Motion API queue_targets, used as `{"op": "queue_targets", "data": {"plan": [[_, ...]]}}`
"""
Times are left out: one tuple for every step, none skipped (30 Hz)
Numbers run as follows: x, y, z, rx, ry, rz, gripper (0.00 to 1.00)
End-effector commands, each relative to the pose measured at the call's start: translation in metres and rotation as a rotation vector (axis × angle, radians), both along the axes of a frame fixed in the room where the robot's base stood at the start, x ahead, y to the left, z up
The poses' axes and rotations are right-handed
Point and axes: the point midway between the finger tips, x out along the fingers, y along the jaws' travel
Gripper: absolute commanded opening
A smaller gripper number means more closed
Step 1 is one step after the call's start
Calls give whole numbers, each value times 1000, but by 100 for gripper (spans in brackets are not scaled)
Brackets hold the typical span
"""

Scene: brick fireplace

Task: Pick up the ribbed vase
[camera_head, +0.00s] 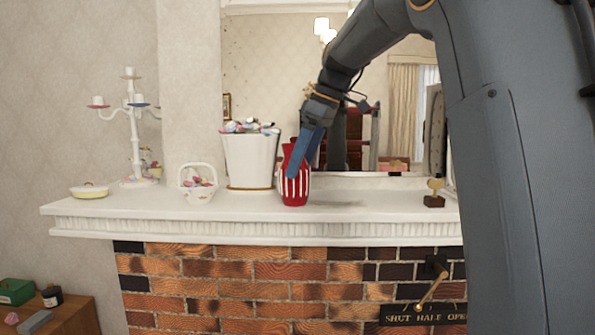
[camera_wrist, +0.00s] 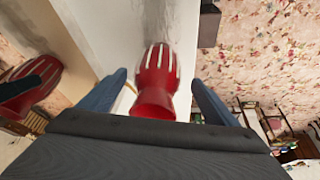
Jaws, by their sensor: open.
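The ribbed vase (camera_head: 294,187) is red with white vertical ribs and stands upright on the white mantel shelf. In the wrist view the vase (camera_wrist: 157,75) appears in the middle, with its flared mouth toward my gripper. My gripper (camera_head: 291,172) is at the vase in the head view, its blue fingers covering part of the vase's upper body. In the wrist view the two blue fingers of my gripper (camera_wrist: 157,88) are spread, one on each side of the vase, with gaps visible between them and it. Nothing is held.
A white planter (camera_head: 251,163) stands close to the vase's left. A mirror (camera_head: 402,110) is behind. The mantel (camera_head: 370,205) is clear between the vase and a small wooden item (camera_head: 434,197).

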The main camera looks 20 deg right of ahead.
Motion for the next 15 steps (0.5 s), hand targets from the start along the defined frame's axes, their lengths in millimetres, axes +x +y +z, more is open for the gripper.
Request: {"op": "queue_targets", "data": {"plan": [[1,3,-4,1,5,2,83],[2,5,-8,1,5,1,83],[4,7,-13,2,6,1,83],[6,9,-16,1,5,2,83],[7,11,-20,1,6,2,83],[9,13,-25,1,4,2,83],[10,14,-29,1,4,2,83],[11,14,-32,1,4,2,83],[12,15,-36,1,3,0,83],[12,16,-38,1,3,0,83],[13,16,-39,1,3,1,83],[13,16,-40,0,2,1,83],[13,16,-41,0,1,0,83],[13,16,-41,0,1,0,83],[13,16,-41,0,1,0,83]]}}
